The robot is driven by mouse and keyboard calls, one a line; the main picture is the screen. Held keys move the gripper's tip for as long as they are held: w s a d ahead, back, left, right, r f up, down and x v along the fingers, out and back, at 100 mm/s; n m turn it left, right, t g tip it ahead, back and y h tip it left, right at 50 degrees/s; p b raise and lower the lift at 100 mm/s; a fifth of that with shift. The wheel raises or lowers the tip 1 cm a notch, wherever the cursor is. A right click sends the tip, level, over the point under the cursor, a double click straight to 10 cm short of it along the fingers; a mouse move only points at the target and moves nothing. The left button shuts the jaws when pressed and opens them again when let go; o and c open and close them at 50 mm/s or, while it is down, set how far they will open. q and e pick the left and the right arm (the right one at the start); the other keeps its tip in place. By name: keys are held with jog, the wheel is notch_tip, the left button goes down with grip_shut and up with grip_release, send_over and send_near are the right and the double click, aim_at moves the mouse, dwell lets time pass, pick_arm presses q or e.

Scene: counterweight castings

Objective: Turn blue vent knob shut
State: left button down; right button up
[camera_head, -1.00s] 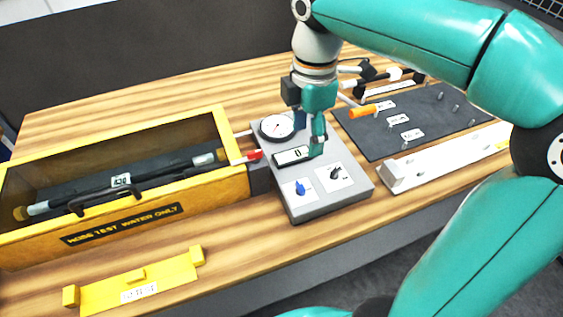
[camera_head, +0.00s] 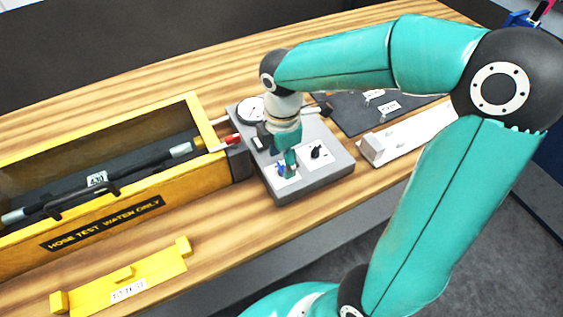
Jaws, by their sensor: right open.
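The blue vent knob (camera_head: 280,170) sits on a white plate on the front left of the grey control box (camera_head: 313,187). It is partly hidden by my right gripper (camera_head: 287,169), which points down over it from above. The right fingers are open and close around or beside the knob; I cannot tell whether they touch it. My left gripper is out of view.
A black knob (camera_head: 316,152) is just right of the blue one. The gauge (camera_head: 250,109) is behind. A yellow hose test box (camera_head: 150,205) stands left, a yellow bracket (camera_head: 125,283) in front. A white rail (camera_head: 410,135) and dark mat (camera_head: 355,118) lie right.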

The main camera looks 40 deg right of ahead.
jog(key=shift+f, duration=0.9)
jog(key=c, duration=1.1)
jog(key=shift+a, duration=0.1)
grip_shut()
